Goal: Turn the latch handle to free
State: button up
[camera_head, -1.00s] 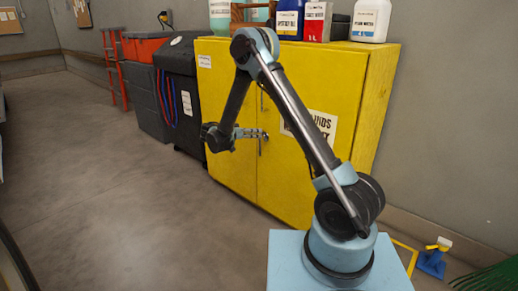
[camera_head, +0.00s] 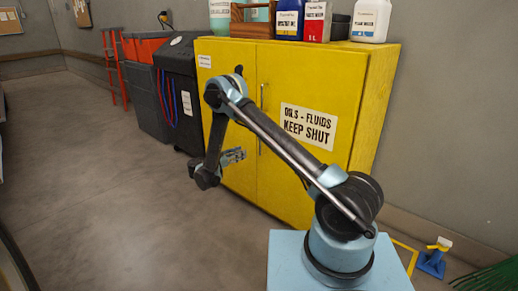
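The yellow cabinet (camera_head: 228,65) has two front doors with a thin vertical latch handle (camera_head: 261,105) near the seam. The handle looks upright. My gripper (camera_head: 240,155) is in front of the left door, just left of the handle's lower end and seemingly apart from it. It points right, towards the seam. Its fingers are too small to tell whether they are open or shut. I see nothing held in it. The doors look closed.
Bottles and cans, such as a blue one (camera_head: 289,18) and a white one (camera_head: 370,18), stand on the cabinet top. A dark bin (camera_head: 183,85) stands left of the cabinet. The floor (camera_head: 100,200) in front and to the left is clear.

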jog(key=x, duration=1.4)
